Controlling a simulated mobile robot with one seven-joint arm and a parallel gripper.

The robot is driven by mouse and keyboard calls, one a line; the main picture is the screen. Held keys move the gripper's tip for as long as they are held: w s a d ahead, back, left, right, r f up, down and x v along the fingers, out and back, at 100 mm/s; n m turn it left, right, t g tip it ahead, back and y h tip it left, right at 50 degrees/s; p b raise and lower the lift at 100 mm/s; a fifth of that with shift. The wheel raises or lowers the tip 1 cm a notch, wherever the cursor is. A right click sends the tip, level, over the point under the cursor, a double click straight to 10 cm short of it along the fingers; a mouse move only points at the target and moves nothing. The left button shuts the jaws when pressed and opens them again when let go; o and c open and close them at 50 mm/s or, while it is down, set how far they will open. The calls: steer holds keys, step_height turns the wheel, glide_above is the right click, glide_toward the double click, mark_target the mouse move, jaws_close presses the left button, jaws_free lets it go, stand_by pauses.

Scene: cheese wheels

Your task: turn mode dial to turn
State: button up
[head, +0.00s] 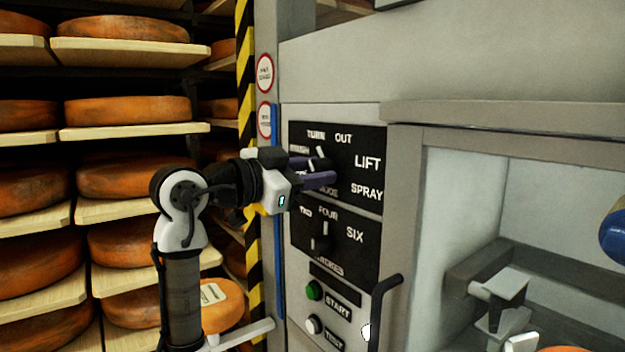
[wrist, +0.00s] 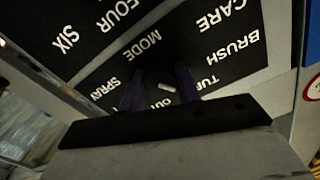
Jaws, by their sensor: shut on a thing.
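The mode dial (head: 319,155) is a dark knob with a white pointer mark, on the upper black panel (head: 367,178) of the machine. In the head view its pointer is at the upper side, near the word TURN; the exact setting is hard to tell. My gripper (head: 328,171) reaches in from the left, with its purple fingers closed on the dial. In the wrist view the fingers (wrist: 161,80) sit on either side of the dial (wrist: 167,87), whose white mark shows between them. The fingers partly hide the dial and the words TURN and SPRAY there.
A second dial (head: 324,238) with number words is just below. Under it are a green START button (head: 314,290) and a white TEST button (head: 313,324). A black handle (head: 386,290) sticks out at the lower right. Shelves of cheese wheels (head: 125,111) stand at left.

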steer(key=shift+m+b, duration=0.35)
steer(key=shift+m, duration=0.75)
steer(key=o, duration=1)
steer(key=shift+c, duration=0.2)
steer(key=b+v, duration=0.3)
steer(key=v, duration=1)
steer(key=shift+s+a, duration=0.25)
steer(key=shift+a, duration=0.1)
